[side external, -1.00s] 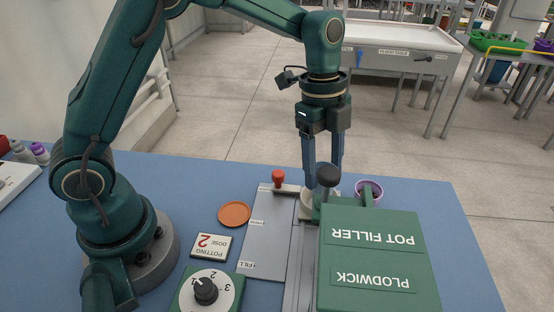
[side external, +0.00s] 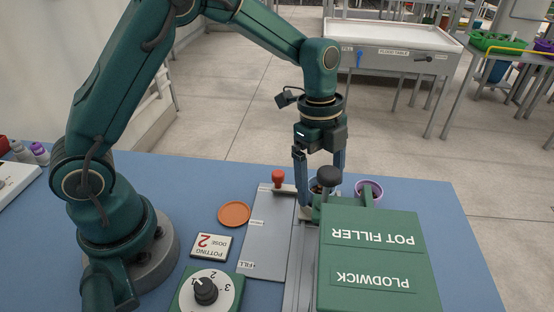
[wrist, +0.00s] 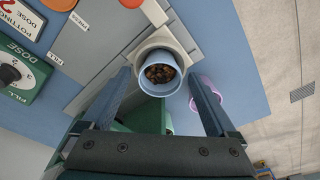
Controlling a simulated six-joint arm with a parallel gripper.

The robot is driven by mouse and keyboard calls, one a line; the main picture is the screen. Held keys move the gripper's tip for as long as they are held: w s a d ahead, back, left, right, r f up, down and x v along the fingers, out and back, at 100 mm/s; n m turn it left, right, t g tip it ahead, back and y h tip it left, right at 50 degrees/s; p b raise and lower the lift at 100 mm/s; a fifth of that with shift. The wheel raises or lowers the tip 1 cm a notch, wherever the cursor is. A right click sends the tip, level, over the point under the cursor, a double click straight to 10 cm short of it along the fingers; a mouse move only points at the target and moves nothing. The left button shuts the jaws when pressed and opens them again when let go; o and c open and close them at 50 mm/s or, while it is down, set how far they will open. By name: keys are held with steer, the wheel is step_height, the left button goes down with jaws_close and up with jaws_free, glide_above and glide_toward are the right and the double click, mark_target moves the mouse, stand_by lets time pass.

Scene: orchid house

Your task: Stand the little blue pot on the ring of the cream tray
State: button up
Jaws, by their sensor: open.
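The little blue pot (wrist: 158,88) holds brown chunky bark and sits between my gripper's fingers in the wrist view. My gripper (side external: 319,192) is open and low, one finger on each side of the pot. In the wrist view the fingers (wrist: 160,82) show gaps to the pot.
A purple pot (side external: 369,190) stands just right. A red knob (side external: 278,177), grey plate (side external: 267,235), terracotta saucer (side external: 234,214) and dose dial (side external: 206,290) are left.

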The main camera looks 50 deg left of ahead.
mark_target(313, 188)
steer(key=shift+r, duration=0.15)
step_height(313, 188, up, 11)
steer(key=a, duration=0.2)
steer(key=s+a+n+t+y, duration=0.1)
steer(key=s+a+n+t, duration=0.1)
steer(key=s+n, duration=0.6)
steer(key=s+a+n+t, duration=0.2)
steer(key=s+n+t, duration=0.1)
steer(key=s+n, duration=0.5)
steer(key=shift+a+f+n+t+y, duration=0.2)
steer(key=shift+n+t+y, duration=0.15)
steer(key=shift+n, duration=0.65)
